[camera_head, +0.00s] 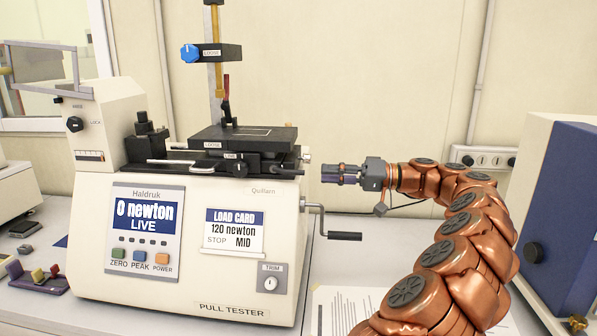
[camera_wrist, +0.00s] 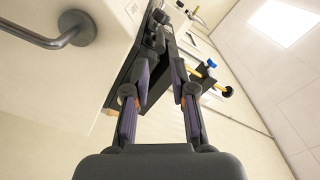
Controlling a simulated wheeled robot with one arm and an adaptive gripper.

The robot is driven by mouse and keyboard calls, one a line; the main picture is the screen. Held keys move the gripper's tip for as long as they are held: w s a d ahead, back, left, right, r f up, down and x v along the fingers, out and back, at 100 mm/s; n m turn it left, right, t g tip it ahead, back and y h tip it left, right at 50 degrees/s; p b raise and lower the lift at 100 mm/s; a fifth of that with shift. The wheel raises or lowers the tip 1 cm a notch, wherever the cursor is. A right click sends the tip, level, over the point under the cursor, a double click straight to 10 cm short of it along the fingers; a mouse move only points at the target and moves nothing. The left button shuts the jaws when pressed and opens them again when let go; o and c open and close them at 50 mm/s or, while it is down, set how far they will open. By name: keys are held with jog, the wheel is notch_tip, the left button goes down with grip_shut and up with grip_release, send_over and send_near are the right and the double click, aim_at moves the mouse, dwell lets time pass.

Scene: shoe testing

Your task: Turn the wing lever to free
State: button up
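The cream pull tester (camera_head: 190,263) stands on the bench and its display reads 0 newton, LIVE. A small black turning piece (camera_head: 75,124) sits on its upper left housing with tiny labels around it; I cannot tell surely whether this is the wing lever or which way it points. My gripper (camera_head: 324,173) is right of the tester's black carriage (camera_head: 250,135), pointing left at it, apart from it and empty. In the wrist view my two fingers (camera_wrist: 162,85) stand apart with a gap between them, the dark carriage behind.
A crank handle (camera_head: 345,236) sticks out from the tester's right side, below my gripper. A post with a blue knob (camera_head: 190,53) rises above the carriage. A blue-and-white cabinet (camera_head: 563,215) stands at right. A paper sheet (camera_head: 350,305) lies in front.

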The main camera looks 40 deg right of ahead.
aim_at(301, 173)
jog(key=p+x, duration=0.2)
jog(key=x, duration=0.4)
jog(key=shift+r, duration=0.1)
jog(key=shift+x, duration=0.75)
grip_shut()
